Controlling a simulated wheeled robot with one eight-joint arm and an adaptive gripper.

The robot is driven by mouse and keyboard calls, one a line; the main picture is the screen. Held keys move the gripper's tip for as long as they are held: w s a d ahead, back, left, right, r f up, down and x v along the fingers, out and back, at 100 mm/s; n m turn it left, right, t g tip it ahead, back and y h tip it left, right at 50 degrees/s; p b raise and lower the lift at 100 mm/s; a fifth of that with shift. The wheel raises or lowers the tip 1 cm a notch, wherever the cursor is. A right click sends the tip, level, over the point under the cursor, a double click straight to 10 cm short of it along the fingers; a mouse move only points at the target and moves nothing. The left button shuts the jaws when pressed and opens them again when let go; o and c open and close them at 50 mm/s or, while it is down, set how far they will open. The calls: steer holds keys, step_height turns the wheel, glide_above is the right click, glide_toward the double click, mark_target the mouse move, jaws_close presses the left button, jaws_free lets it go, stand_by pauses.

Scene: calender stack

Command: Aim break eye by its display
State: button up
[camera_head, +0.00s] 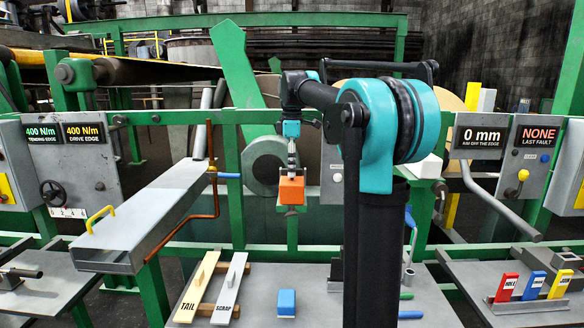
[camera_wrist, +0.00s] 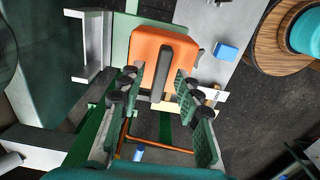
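No part is labelled break eye. An orange box (camera_head: 291,190) with a dark bar on it sits in front of the green frame, mid-left; I cannot tell if it is the eye. In the wrist view the orange box (camera_wrist: 183,52) is close ahead. My gripper (camera_wrist: 158,78) is open, its fingers apart on either side of the dark bar (camera_wrist: 160,75), with gaps showing. In the head view my gripper (camera_head: 292,165) is small, just above the box. The display (camera_head: 481,136) on the right panel reads 0 mm, off the edge.
A second display (camera_head: 540,137) reads NONE, last fault. Left displays (camera_head: 63,134) read 400 N/m. A grey chute (camera_head: 150,215) with a yellow handle stands left. The lower table holds TAIL (camera_head: 197,287) and SCRAP (camera_head: 230,287) boards and a blue block (camera_head: 286,303).

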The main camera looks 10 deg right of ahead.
step_height(320, 180, up, 12)
stand_by(0.7)
steer(key=shift+s, duration=0.1)
